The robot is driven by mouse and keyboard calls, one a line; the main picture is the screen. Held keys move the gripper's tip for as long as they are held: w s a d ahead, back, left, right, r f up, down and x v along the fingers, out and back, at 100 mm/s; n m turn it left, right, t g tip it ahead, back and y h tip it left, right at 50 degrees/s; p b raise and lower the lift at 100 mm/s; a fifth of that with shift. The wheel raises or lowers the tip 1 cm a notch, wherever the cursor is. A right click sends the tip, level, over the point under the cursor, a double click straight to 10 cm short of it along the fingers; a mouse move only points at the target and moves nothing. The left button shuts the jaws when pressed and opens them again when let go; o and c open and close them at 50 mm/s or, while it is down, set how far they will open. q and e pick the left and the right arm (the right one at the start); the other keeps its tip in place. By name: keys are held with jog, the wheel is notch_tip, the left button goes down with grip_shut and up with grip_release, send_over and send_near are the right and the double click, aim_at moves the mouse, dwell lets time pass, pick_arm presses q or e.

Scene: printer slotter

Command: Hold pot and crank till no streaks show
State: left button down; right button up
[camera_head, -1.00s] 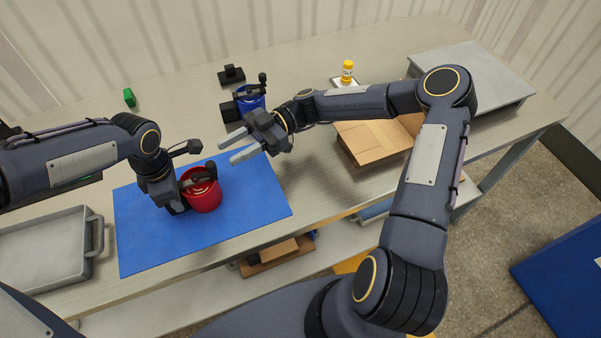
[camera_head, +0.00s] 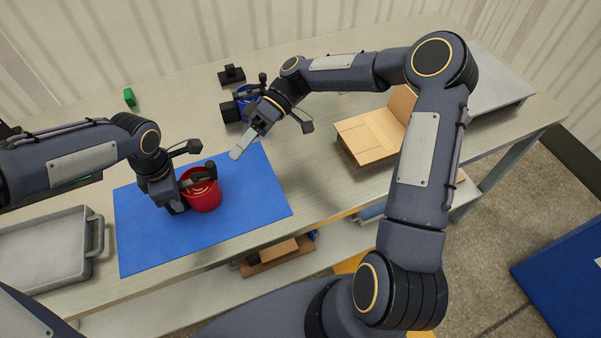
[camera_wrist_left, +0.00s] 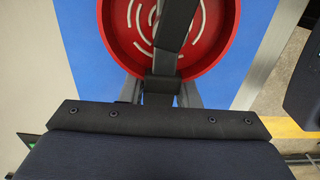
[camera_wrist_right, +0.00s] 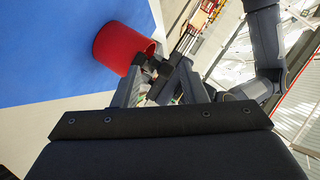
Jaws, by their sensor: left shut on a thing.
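A red round pot (camera_head: 206,198) stands on the blue mat (camera_head: 255,205). A dark crank bar with an upright knob (camera_head: 211,168) lies across its top. In the left wrist view the red pot (camera_wrist_left: 224,62) shows several pale curved streaks (camera_wrist_left: 142,22) inside, partly covered by the bar (camera_wrist_left: 170,35). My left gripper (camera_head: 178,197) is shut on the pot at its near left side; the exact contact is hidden. My right gripper (camera_head: 238,152) is above the mat's back edge, apart from the pot. Its fingers (camera_wrist_right: 160,90) are spread and empty, pointing towards the pot and crank.
A blue pot-like device (camera_head: 247,101) with black parts stands behind the mat, close to my right wrist. A small black stand (camera_head: 231,75) and green block (camera_head: 129,97) are further back. A grey tray (camera_head: 45,250) is at left, an open cardboard box (camera_head: 370,137) at right.

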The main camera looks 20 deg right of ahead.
jog(key=a+r+m+t+h, duration=0.25)
jog(key=r+m+h, duration=0.2)
jog(key=m, duration=0.95)
jog(key=a+r+m+t+h, duration=0.1)
jog(key=r+m+t+h, duration=0.4)
jog(key=m, duration=0.9)
jog(key=s+d+r+n+y, duration=0.25)
jog(key=s+d+n, duration=0.35)
jog(key=d, duration=0.4)
jog(key=s+d+f+n+t, duration=0.1)
jog(key=s+d+f+n, duration=0.1)
jog(key=s, duration=0.4)
jog(key=s+d+f+n+t+h, duration=0.1)
jog(key=s+d+f+n+t, duration=0.1)
jog(key=s, duration=0.5)
jog(key=d+f+n, duration=0.1)
jog(key=d+n, duration=0.1)
jog(key=n, duration=0.1)
jog(key=shift+s+f+n+h, duration=0.15)
jog(key=shift+s+n+h, duration=0.15)
jog(key=shift+n, duration=0.1)
